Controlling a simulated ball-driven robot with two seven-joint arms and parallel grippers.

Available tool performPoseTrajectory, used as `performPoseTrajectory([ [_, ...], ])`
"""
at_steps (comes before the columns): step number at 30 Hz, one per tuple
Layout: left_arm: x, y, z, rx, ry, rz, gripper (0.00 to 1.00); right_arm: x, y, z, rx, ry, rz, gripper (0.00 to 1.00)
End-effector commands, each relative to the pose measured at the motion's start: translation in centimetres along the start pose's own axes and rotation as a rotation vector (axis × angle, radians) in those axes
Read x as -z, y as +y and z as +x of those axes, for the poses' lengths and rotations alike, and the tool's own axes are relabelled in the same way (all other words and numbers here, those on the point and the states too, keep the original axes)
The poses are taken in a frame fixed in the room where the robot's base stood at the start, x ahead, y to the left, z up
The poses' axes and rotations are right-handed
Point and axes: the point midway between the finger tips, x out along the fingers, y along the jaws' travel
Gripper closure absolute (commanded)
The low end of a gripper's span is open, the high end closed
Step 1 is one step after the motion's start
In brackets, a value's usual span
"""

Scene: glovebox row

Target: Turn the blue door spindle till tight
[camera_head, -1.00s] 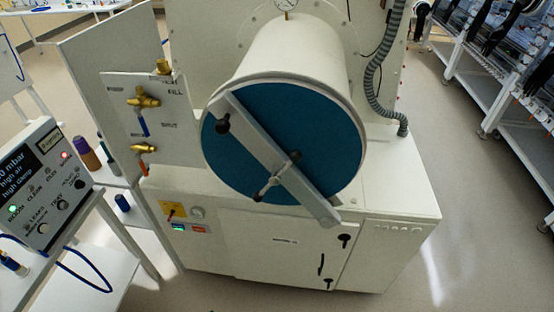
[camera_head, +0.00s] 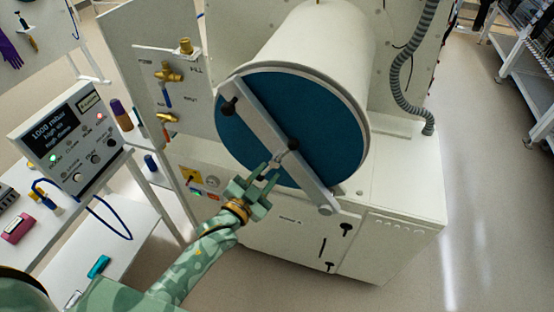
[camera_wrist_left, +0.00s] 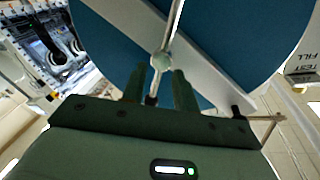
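The blue round door (camera_head: 345,125) closes the end of a white cylinder and is crossed by a diagonal grey bar (camera_head: 255,120). At the bar's middle is the spindle, with a metal cross handle (camera_head: 281,157) and a dark knob on its upper end. My left gripper (camera_head: 268,170) is at the handle's lower part, fingers apart. In the left wrist view the spindle hub (camera_wrist_left: 162,62) lies just beyond the fingertips (camera_wrist_left: 158,78), and the lower handle rod runs between the two fingers. Contact cannot be told. My right gripper is not in view.
A valve panel (camera_head: 185,120) with brass valves stands left of the door. A control box (camera_head: 75,135) reading 1000 mbar is on the left table. A grey corrugated hose (camera_head: 408,90) hangs to the right.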

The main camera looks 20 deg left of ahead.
Motion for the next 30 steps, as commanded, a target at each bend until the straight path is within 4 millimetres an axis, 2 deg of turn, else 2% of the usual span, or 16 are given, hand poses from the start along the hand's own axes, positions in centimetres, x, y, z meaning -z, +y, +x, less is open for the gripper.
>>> performPoseTrajectory([
  [3,0.1,-0.1,2.7,0.001,0.001,0.001,0.7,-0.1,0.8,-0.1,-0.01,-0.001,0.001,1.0],
  [9,0.0,0.0,5.3,0.0,0.0,0.001,0.7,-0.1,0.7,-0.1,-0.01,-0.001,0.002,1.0],
  [20,-0.1,0.0,5.9,0.0,-0.001,0.0,0.7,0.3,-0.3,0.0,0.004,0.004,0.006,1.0],
  [23,-0.1,0.0,5.8,0.0,-0.001,0.0,0.95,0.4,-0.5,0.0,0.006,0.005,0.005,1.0],
  [24,-0.1,0.0,5.8,0.0,-0.001,0.0,1.0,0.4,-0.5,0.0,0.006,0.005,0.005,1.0],
  [30,-0.1,-0.1,5.8,-0.001,-0.002,0.003,1.0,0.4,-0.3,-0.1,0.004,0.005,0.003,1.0],
])
